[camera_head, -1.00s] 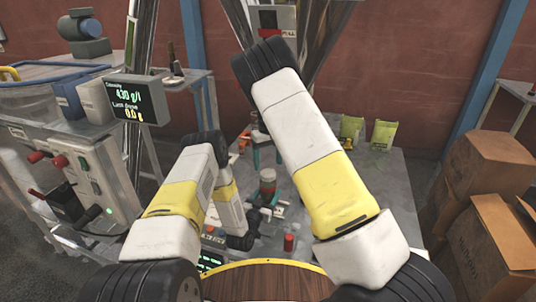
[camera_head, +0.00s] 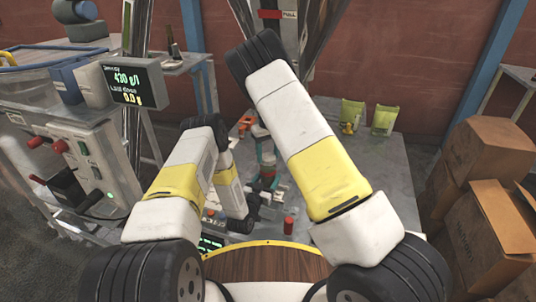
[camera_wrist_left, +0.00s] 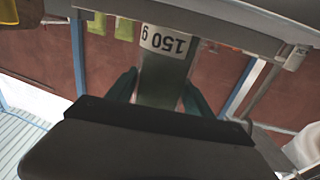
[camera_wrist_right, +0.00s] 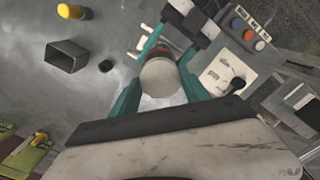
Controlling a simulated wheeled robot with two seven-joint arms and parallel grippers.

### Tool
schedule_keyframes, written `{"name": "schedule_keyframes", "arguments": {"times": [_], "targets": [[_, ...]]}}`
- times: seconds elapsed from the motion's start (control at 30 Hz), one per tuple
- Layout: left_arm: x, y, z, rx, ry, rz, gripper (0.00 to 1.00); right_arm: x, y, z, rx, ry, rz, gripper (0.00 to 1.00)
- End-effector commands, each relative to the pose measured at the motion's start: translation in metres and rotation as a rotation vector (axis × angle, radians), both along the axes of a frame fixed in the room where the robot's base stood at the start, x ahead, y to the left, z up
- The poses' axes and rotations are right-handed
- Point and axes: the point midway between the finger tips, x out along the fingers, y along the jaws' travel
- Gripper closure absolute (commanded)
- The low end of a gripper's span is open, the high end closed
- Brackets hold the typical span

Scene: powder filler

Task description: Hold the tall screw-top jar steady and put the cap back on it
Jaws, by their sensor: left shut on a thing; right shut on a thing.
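The tall jar (camera_head: 268,171) stands on the grey table, with a reddish band on its body. My right gripper (camera_head: 266,152) is over its top, teal fingers pointing down. In the right wrist view these fingers (camera_wrist_right: 158,85) are shut on the pale round cap (camera_wrist_right: 160,78), with the jar's reddish part just beyond it. I cannot tell whether the cap is seated. My left gripper (camera_head: 254,206) is low beside the jar and shut on it.
A red cylinder (camera_head: 288,225) stands at the table's front. Green pouches (camera_head: 352,113) stand at the back. Cardboard boxes (camera_head: 485,175) are at right, a control cabinet (camera_head: 75,160) at left. An open square tin (camera_wrist_right: 66,57) shows in the right wrist view.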

Motion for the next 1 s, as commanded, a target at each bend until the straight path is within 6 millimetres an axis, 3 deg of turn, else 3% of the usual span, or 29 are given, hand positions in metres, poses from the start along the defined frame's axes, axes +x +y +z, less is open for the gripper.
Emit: {"name": "schedule_keyframes", "arguments": {"times": [0.17,0.4,0.57,0.6,0.7,1.0], "targets": [[0.0004,0.0001,0.0006,-0.001,-0.002,0.000,1.00,0.0002,-0.0002,0.0003,0.000,-0.001,-0.064,0.95],[0.0003,0.0001,0.0006,-0.001,-0.002,0.000,1.00,0.0006,-0.0006,0.0004,0.001,-0.002,-0.440,0.95],[0.0003,0.0001,0.0005,0.000,-0.001,0.000,1.00,0.0006,-0.0005,0.0004,0.000,-0.002,-0.451,0.95],[0.0003,0.0001,0.0005,0.000,-0.001,0.000,1.00,0.0006,-0.0005,0.0004,0.000,-0.002,-0.451,0.41],[0.0003,0.0001,0.0004,0.000,-0.001,0.000,1.00,0.0005,-0.0004,0.0004,0.000,-0.002,-0.450,0.21],[0.0003,0.0001,0.0005,0.000,-0.001,0.000,1.00,0.0004,0.0000,0.0007,0.000,-0.001,-0.448,0.21]]}}
